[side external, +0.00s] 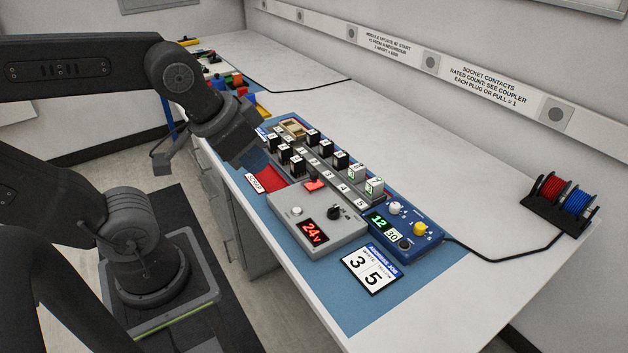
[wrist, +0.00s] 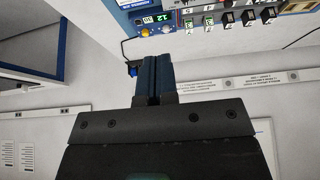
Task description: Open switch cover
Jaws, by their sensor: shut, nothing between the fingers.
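A small red piece (side external: 314,185), which looks like the switch cover, lies closed on the back edge of the grey box (side external: 288,228) with the red 24V display. I cannot make out its hinge. The cover does not show in the wrist view. My gripper (side external: 257,161) is above the bench edge, left of and apart from the cover. In the wrist view my gripper (wrist: 156,60) has its dark blue fingers together with nothing between them.
A blue box (side external: 396,226) with green digits and knobs stands right of the grey box. Black modules (side external: 340,160) stand in rows behind, beside a red tray (side external: 268,177). A number card (side external: 371,268) lies in front. Wire spools (side external: 562,192) are far right. The white bench between is clear.

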